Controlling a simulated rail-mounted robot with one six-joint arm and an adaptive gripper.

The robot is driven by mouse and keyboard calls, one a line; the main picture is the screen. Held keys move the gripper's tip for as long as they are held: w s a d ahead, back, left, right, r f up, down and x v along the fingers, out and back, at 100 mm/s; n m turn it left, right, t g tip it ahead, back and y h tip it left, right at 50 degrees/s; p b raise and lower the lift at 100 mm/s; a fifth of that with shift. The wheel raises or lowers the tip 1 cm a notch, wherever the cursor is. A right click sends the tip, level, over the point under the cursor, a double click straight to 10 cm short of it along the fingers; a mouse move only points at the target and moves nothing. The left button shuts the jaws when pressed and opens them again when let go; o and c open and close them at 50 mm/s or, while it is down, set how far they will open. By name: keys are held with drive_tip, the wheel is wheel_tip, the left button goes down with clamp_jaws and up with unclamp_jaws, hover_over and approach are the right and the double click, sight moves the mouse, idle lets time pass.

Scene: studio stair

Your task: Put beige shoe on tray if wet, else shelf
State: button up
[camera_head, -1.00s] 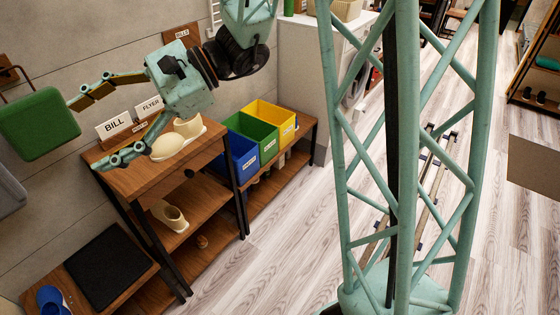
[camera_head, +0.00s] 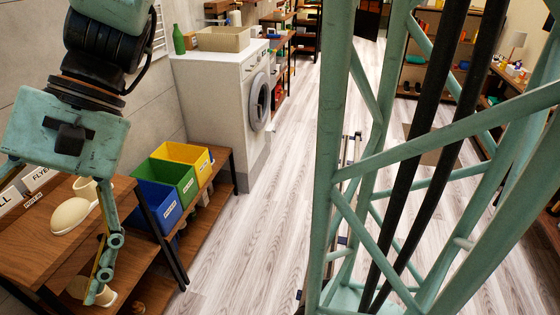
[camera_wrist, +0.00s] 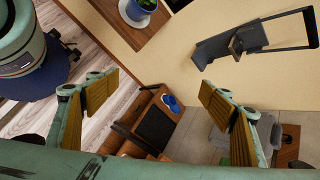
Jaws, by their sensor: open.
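A beige shoe (camera_head: 72,216) sits on the wooden top of a shelf unit (camera_head: 40,240), by the name cards. Another beige shoe (camera_head: 104,297) shows in part on a lower shelf, behind my gripper's finger. I cannot tell whether either shoe is wet. In the wrist view a black tray (camera_wrist: 155,128) lies on a low wooden surface beside a blue item (camera_wrist: 171,102). My gripper (camera_wrist: 154,92) is open, its fingers wide apart with nothing between them. In the head view one finger hangs in front of the unit's right side; the other is mostly out of frame.
Blue (camera_head: 158,207), green (camera_head: 185,188) and yellow (camera_head: 195,163) bins stand on a low bench right of the unit. Behind it is a white washing machine (camera_head: 222,110) with a beige box on top.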

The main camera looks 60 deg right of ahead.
drive_tip(key=s+d+r+n+t+h, duration=0.1)
drive_tip(key=s+d+n+t+h, duration=0.1)
drive_tip(key=d, duration=0.7)
drive_tip(key=s+d+r+n+t+h, duration=0.2)
drive_tip(key=s+d+n+h, duration=0.2)
drive_tip(key=s+d+h, duration=0.2)
drive_tip(key=s+d, duration=0.2)
drive_tip(key=d, duration=0.2)
drive_tip(key=shift+s+n+t+h, duration=0.25)
drive_tip(key=shift+n+t+h, duration=0.05)
drive_tip(key=shift+t, duration=0.1)
drive_tip(key=c, duration=0.6)
drive_tip(key=shift+o, duration=0.2)
